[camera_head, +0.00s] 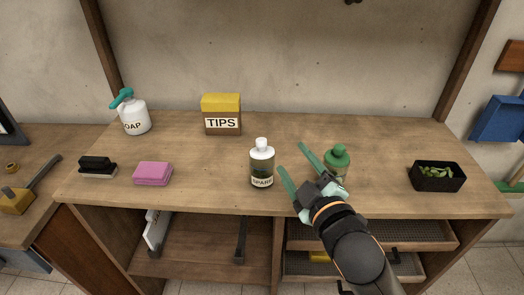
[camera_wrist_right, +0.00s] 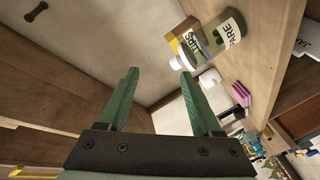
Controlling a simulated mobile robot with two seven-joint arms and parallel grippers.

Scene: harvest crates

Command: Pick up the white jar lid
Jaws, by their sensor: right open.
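The white jar lid (camera_head: 262,146) sits on top of a clear jar labelled SPARE (camera_head: 262,170), which stands upright at the middle of the bench and holds something dark. My right gripper (camera_head: 292,157) is open and empty, its green fingers just right of the jar and pointing up and left. In the right wrist view, the white lid (camera_wrist_right: 184,62) shows near the tip of the right-hand finger, with the jar (camera_wrist_right: 224,34) beyond it. My right gripper (camera_wrist_right: 160,73) shows nothing between its fingers there. My left gripper is out of view.
A green bottle (camera_head: 337,157) stands close behind my right gripper. A black tray with green pods (camera_head: 437,187) is at the right. A TIPS box (camera_head: 222,122), soap bottle (camera_head: 134,118), pink sponge (camera_head: 153,173) and black brush (camera_head: 97,165) are to the left.

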